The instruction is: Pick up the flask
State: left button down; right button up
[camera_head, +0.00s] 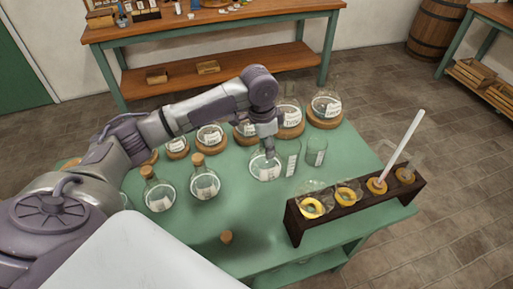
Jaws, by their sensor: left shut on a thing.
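A clear glass flask (265,167) with a pale label is on the green table, right of its middle. My left gripper (268,150) comes down from above and is shut on the flask's neck, which it mostly hides. The flask looks upright; I cannot tell whether its base touches the table. Two similar flasks with corks, one (204,181) and another (159,194), stand to the left. My right gripper is out of view.
A glass beaker (316,151) stands right of the flask. A dark wooden rack (350,208) with glassware and a white rod is at the right. Several labelled round vessels on wooden bases line the back. A loose cork (226,237) lies in front, with bare green tabletop around it.

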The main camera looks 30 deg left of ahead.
pick_arm(q)
jog(key=d+r, duration=0.3)
jog(key=d, duration=0.2)
jog(key=shift+w+d+r+b, duration=0.2)
jog(key=shift+d+b, duration=0.05)
jog(key=shift+b, duration=0.2)
dwell(1.4)
